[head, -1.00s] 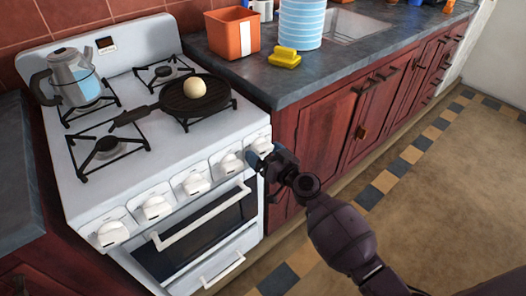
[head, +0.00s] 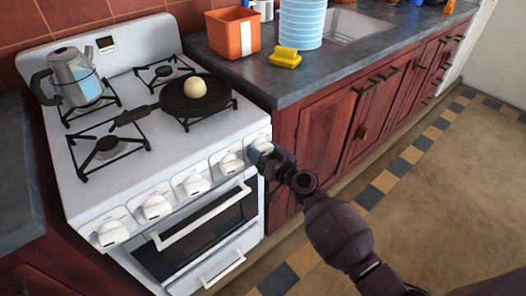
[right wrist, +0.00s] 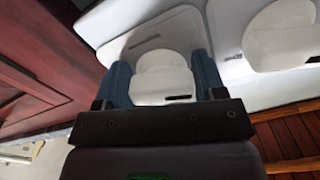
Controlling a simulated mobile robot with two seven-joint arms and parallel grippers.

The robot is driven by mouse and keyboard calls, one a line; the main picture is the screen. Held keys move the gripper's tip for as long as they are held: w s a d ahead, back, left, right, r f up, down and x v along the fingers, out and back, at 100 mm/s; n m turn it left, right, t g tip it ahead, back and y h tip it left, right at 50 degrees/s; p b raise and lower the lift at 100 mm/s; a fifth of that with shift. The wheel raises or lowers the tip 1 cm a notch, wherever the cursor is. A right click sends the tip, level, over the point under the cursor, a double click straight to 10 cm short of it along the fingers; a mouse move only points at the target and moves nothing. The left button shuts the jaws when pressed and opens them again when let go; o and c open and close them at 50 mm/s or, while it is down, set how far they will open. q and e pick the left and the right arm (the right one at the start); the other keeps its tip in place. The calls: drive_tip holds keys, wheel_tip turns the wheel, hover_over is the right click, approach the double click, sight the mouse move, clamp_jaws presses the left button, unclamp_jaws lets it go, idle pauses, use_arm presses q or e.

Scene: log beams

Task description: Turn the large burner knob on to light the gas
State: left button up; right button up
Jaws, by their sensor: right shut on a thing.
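The white stove (head: 92,188) has a row of white knobs along its front. My right gripper (head: 257,152) is at the rightmost knob (head: 263,145), at the stove's front right corner. In the right wrist view, that knob (right wrist: 163,79) sits between the two blue fingers of the gripper (right wrist: 163,82), which is shut on it. A neighbouring knob (head: 231,162) is just left of it and also shows in the right wrist view (right wrist: 283,38). A black pan (head: 180,103) with a pale round item (head: 194,89) stands on the front right burner; no flame shows. My left gripper is not in view.
A kettle (head: 76,75) stands on the back left burner. An oven handle (head: 202,216) runs below the knobs. Right of the stove, the counter (head: 290,88) holds an orange bin (head: 231,35) and a yellow sponge (head: 285,58). The floor at right is clear.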

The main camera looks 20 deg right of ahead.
drive_tip(key=m, duration=0.3)
drive_tip(key=shift+a, duration=0.1)
drive_tip(key=m, duration=0.5)
drive_tip(key=shift+s+a+r, duration=0.1)
drive_tip(key=shift+a+r, duration=0.05)
drive_tip(key=shift+r, duration=0.1)
drive_tip(key=m, duration=0.5)
drive_tip(key=shift+a+r+m, duration=0.1)
drive_tip(key=shift+r+m, duration=0.15)
drive_tip(key=shift+m, duration=0.15)
drive_tip(key=shift+r+m+p, duration=0.15)
drive_tip(key=shift+m+p, duration=0.3)
drive_tip(key=shift+m, duration=1.45)
drive_tip(key=o, duration=0.9)
drive_tip(key=shift+s, duration=0.2)
